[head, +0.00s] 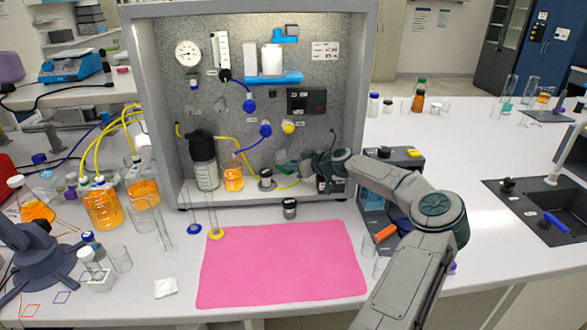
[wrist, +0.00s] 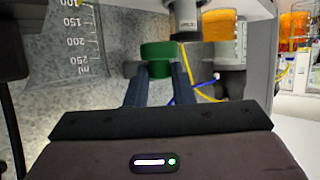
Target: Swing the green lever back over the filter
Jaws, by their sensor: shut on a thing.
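The green lever (wrist: 158,52) shows in the wrist view as a green knob-like end at the fingertips. My gripper (wrist: 159,80) is shut on it, with one dark finger on each side. In the head view my gripper (head: 303,167) reaches into the grey cabinet, low on its right side, and a small green patch (head: 284,168) shows beside it. A small grey cylindrical holder (head: 266,180), perhaps the filter's housing, stands to the left of my gripper. A grey cylinder also shows just beyond the lever in the wrist view (wrist: 187,20). The filter itself I cannot make out.
A dark-capped bottle (head: 203,165) and an orange-filled beaker (head: 233,179) stand in the cabinet (head: 152,110) to the left. Yellow tubing runs close to my gripper. A small dark-lidded jar (head: 289,208) stands in front. The pink mat (head: 283,265) is clear.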

